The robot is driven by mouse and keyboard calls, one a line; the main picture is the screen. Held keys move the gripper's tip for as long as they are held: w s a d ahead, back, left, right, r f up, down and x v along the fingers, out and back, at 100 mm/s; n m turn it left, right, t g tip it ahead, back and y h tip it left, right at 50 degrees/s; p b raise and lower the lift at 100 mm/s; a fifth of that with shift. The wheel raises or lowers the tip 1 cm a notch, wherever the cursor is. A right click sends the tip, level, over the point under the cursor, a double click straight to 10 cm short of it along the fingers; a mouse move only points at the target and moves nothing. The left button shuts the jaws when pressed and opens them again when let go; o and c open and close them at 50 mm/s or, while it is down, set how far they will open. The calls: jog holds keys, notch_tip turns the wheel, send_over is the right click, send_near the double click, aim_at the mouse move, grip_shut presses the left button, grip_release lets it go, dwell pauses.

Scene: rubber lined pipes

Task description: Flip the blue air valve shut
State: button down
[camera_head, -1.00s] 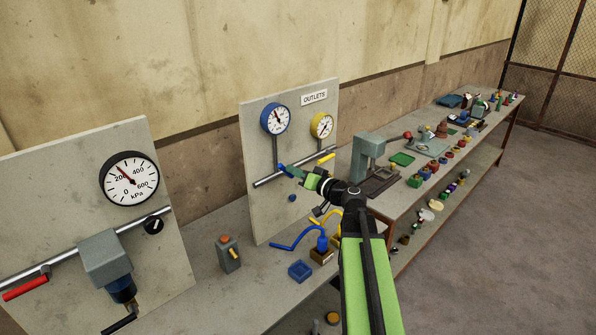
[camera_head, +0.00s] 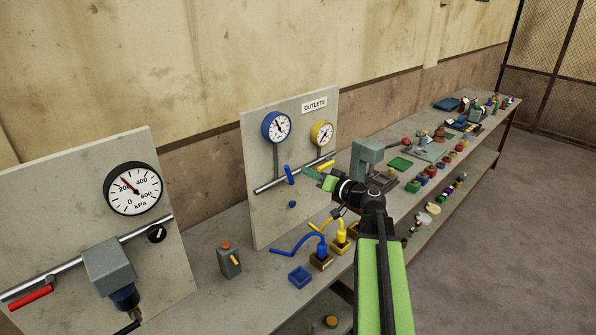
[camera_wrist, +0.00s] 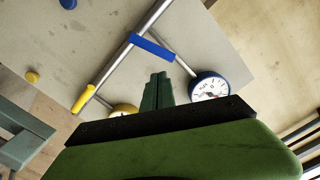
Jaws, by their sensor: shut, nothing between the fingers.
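The blue air valve handle (camera_head: 290,174) is on the steel pipe of the OUTLETS panel. It lies across the pipe, in the wrist view (camera_wrist: 152,47) roughly at right angles to it. My gripper (camera_head: 306,171) is shut and empty, just right of the blue handle in the head view. In the wrist view its fingertips (camera_wrist: 158,78) are close together, with a visible gap in the picture between them and the handle. The blue gauge (camera_head: 277,126) is above the blue valve; its needle points to the upper left.
The yellow valve handle (camera_head: 326,166) lies along the pipe, right of the blue one, close to my gripper. The yellow gauge (camera_head: 321,133) is above. A grey press (camera_head: 366,158) stands right of the panel.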

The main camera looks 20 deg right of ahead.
jog(key=v, duration=0.7)
jog(key=shift+w+f, duration=0.15)
jog(key=a+f+n+g+y, duration=0.2)
jog(key=a+f+g, duration=0.55)
jog(key=a, duration=0.65)
jog(key=s+a+f+g+h, duration=0.8)
jog(key=s+a+f, duration=0.3)
jog(key=f, duration=0.5)
jog(key=shift+s+a+g+b, duration=0.2)
jog(key=shift+a+g+b, duration=0.15)
jog(key=shift+a+g, duration=0.3)
jog(key=shift+a, duration=0.15)
